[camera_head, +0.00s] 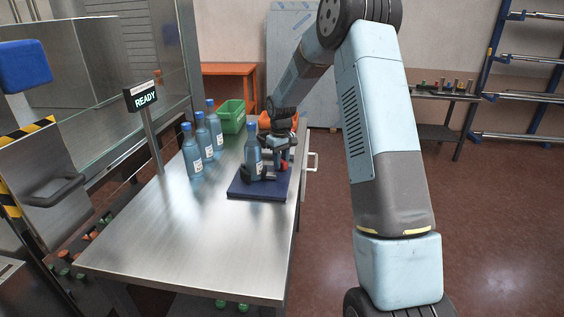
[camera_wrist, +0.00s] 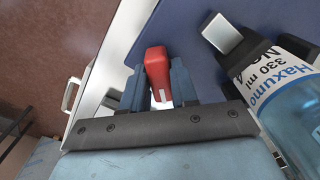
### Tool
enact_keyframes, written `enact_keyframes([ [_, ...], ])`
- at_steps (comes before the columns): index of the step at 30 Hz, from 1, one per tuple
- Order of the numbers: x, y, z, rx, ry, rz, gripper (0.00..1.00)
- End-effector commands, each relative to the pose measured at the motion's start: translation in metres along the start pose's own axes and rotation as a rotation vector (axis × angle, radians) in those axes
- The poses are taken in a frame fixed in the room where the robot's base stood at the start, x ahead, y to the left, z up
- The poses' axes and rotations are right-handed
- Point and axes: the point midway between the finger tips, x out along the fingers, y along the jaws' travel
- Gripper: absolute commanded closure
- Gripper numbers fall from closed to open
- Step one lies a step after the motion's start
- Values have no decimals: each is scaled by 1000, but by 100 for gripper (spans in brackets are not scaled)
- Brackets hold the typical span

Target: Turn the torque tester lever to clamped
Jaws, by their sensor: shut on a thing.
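The torque tester has a dark blue base plate (camera_head: 240,188) on the steel table, also filling the top of the wrist view (camera_wrist: 190,25). A blue capped bottle (camera_head: 253,155) stands upright on it; its label shows at the right of the wrist view (camera_wrist: 285,85). A dark jaw with a pale metal block (camera_wrist: 222,35) lies beside the bottle; whether it presses on the bottle I cannot tell. The red lever handle (camera_wrist: 157,68) sits between the fingers of my gripper (camera_wrist: 158,84), which is shut on it. In the head view my gripper (camera_head: 281,158) is just right of the bottle, partly hidden.
Several more blue bottles (camera_head: 202,135) stand in a row left of the tester. A green crate (camera_head: 232,117) and an orange bin (camera_head: 265,121) are behind. A READY sign (camera_head: 145,98) stands at the table's left edge. The table's near part (camera_head: 190,245) is clear.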

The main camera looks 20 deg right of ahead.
Motion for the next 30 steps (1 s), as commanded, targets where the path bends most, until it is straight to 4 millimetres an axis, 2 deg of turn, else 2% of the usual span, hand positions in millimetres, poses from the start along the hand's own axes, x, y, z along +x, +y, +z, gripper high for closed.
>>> enact_keyframes([
  [16, 1, -2, 0, 21, -2, -3, 100],
  [17, 1, -2, 0, 21, -2, -3, 69],
  [18, 1, -2, 0, 21, -2, -3, 65],
  [23, 1, -1, 0, 21, -1, -2, 51],
  [30, -1, 0, 0, 21, 0, 0, 51],
])
